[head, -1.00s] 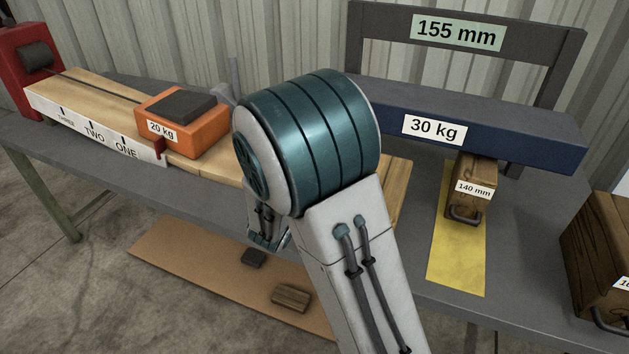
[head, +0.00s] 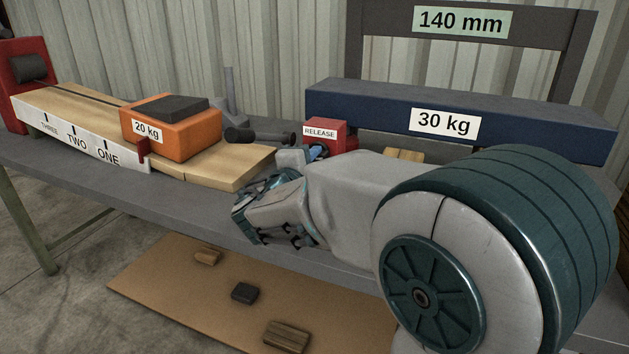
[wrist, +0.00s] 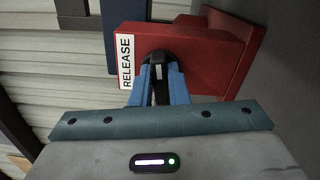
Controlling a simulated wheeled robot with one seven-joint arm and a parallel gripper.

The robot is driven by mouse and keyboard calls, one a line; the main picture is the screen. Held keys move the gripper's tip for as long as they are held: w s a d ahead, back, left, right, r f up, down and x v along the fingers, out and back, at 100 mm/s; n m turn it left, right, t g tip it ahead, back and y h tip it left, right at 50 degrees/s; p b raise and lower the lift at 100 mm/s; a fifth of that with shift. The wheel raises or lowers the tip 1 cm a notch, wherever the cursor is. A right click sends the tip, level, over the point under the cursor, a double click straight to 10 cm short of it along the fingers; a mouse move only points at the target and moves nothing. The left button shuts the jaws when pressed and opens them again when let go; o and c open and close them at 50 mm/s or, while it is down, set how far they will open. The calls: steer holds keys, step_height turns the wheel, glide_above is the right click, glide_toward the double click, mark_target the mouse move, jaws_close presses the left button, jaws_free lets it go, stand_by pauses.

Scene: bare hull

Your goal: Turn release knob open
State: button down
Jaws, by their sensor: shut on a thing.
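The red release box (head: 341,132) with its white RELEASE label stands on the bench, left of the blue 30 kg beam. It also shows in the wrist view (wrist: 215,60), label at its left. My gripper (head: 318,152) is at the front of this box, partly hidden by my arm in the head view. In the wrist view the blue fingers of my gripper (wrist: 158,82) are shut on the dark release knob (wrist: 157,57). The knob's far end shows between and beyond the fingertips.
The blue 30 kg beam (head: 400,114) lies under a 140 mm display (head: 461,22). An orange 20 kg block (head: 175,140) sits on the wooden board (head: 240,163) at left. Small blocks lie on a brown mat (head: 180,289) on the floor.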

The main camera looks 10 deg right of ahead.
steer(key=shift+d+f+m+b, duration=0.1)
steer(key=shift+f+m+b, duration=0.15)
steer(key=shift+m+b, duration=0.95)
steer(key=shift+r+b, duration=0.15)
steer(key=shift+b, duration=0.45)
steer(key=c, duration=1.4)
jaws_free()
steer(key=p+v, duration=0.3)
steer(key=v, duration=1.1)
steer(key=shift+r, duration=0.1)
